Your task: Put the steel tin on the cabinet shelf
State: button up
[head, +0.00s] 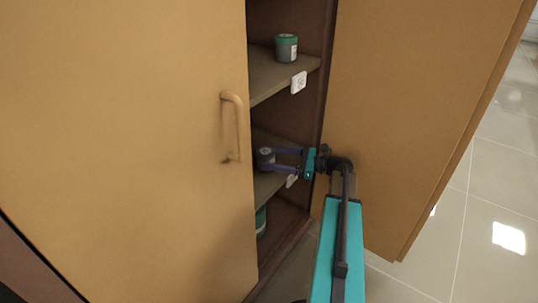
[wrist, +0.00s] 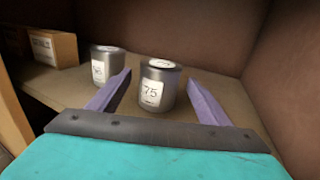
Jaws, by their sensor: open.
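A steel tin labelled 75 (wrist: 158,88) stands upright on the middle cabinet shelf (head: 268,184). It also shows in the head view (head: 265,156), partly behind the door edge. My gripper (head: 273,159) reaches into the cabinet from the right at that shelf. In the wrist view the open fingers (wrist: 159,76) lie on either side of the tin, with a small gap visible on each side. The lower part of the tin is in view and rests on the shelf.
A second steel tin (wrist: 104,66) stands just left of the left finger, and cardboard boxes (wrist: 54,49) stand farther left. The left door (head: 130,140) is shut; the right door (head: 420,110) is open. Green-lidded jars stand on the upper shelf (head: 286,48) and below (head: 261,222).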

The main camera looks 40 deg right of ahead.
jog(key=p+v, duration=0.1)
jog(key=v, duration=0.3)
jog(key=shift+s, duration=0.15)
dwell(0.8)
